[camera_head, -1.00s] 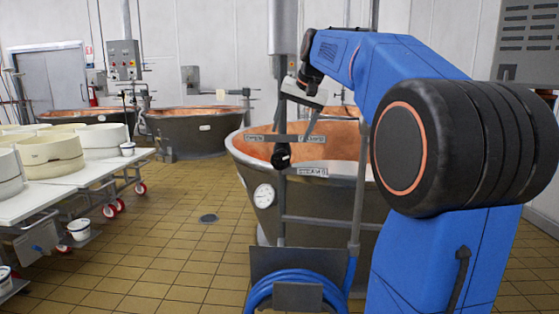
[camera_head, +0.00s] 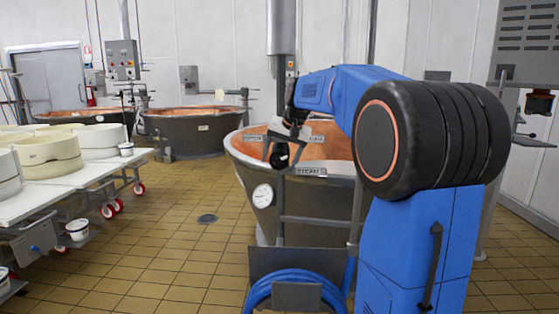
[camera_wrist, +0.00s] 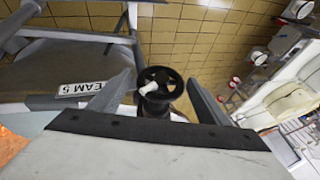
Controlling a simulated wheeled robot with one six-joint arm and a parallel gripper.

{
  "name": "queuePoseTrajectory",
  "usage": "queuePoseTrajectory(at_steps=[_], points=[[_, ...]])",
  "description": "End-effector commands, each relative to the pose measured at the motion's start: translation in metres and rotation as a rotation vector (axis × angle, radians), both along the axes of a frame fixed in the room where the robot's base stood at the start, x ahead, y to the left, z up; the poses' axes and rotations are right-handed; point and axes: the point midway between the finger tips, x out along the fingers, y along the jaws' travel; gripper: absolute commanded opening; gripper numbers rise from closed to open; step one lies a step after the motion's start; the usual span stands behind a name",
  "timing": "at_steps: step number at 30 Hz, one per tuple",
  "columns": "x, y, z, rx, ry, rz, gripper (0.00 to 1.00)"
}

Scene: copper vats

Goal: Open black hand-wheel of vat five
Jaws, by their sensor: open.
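The black hand-wheel (camera_head: 279,157) sits on a pipe in front of the near copper vat (camera_head: 325,200), beside a label reading STEAM with a blurred number (camera_head: 310,172). In the wrist view the hand-wheel (camera_wrist: 160,78) shows its spoked rim and a pale knob or stem on its left. My gripper (camera_head: 284,147) is open just above the wheel in the head view. In the wrist view my gripper (camera_wrist: 160,86) has one finger on each side of the wheel, with visible gaps. I cannot tell whether anything touches.
A round gauge (camera_head: 262,195) is on the vat's front left. A blue hose coil (camera_head: 297,290) hangs low in front. Grey pipes (camera_head: 315,221) cross the vat front. Tables with white tubs (camera_head: 48,151) stand left.

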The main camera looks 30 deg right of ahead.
Motion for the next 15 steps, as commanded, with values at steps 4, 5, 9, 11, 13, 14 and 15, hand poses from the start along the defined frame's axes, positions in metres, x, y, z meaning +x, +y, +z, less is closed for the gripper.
queuePoseTrajectory(at_steps=[4, 5, 9, 11, 13, 14, 15], points=[[0.0001, 0.0001, -0.0001, 0.000, 0.000, 0.000, 0.71], [0.0001, 0.0001, -0.0001, 0.000, 0.000, 0.000, 0.71], [0.0001, 0.0001, 0.0000, 0.000, 0.000, 0.000, 0.47], [0.0001, 0.0001, 0.0000, 0.000, 0.000, 0.000, 0.33], [0.0000, 0.0001, 0.0001, 0.000, 0.000, 0.000, 0.29], [0.0000, 0.0001, 0.0001, 0.000, 0.000, 0.000, 0.29], [0.0001, 0.0002, 0.0001, -0.001, 0.001, 0.001, 0.30]])
